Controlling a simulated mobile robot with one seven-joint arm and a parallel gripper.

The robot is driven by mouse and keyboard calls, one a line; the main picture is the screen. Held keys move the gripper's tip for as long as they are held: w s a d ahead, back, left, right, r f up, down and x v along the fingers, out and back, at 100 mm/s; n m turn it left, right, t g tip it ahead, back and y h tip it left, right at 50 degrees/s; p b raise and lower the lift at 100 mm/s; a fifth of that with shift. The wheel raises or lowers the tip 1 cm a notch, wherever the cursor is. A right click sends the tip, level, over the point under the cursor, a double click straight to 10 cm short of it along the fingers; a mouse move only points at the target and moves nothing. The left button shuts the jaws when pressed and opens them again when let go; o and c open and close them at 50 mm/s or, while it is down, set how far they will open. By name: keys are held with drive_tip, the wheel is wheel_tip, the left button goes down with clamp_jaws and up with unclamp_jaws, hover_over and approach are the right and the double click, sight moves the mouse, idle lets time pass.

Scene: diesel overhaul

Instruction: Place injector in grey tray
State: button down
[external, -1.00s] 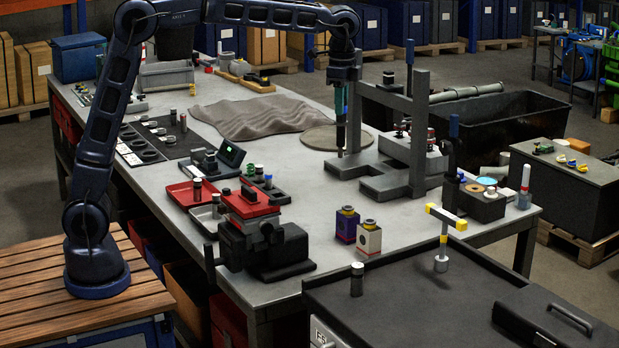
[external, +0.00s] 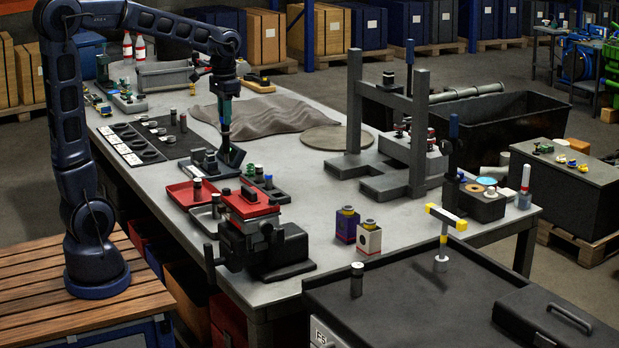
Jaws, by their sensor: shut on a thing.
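The grey tray (external: 203,224) lies nearer the camera, below and left of the gripper, beside the red tray (external: 177,194). A small dark cylinder with a pale top (external: 216,205) stands at the grey tray, and a similar one (external: 197,187) stands in the red tray. My gripper is apart from both trays.
A red and black vise (external: 260,235) stands right of the grey tray, close to it. A small tray of parts (external: 268,190) lies behind the vise. A grey press frame (external: 410,140) stands farther right.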

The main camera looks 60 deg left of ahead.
drive_tip(key=shift+s+a+f, duration=0.2)
drive_tip(key=shift+s+f, duration=0.05)
drive_tip(key=shift+s, duration=0.1)
wheel_tip(320, 180, down, 20)
idle(0.4)
drive_tip(key=c, duration=1.3)
unclamp_jaws()
drive_tip(key=shift+o, duration=0.2)
wheel_tip(320, 180, up, 12)
drive_tip(key=shift+r, duration=0.1)
drive_tip(key=s+d+r+t, duration=0.2)
drive_tip(key=s+r, duration=0.1)
drive_tip(key=s, duration=0.7)
drive_tip(key=s+d+r+t, duration=0.2)
drive_tip(key=s+d+r, duration=0.1)
drive_tip(key=s, duration=0.7)
drive_tip(key=shift+r+t, duration=0.3)
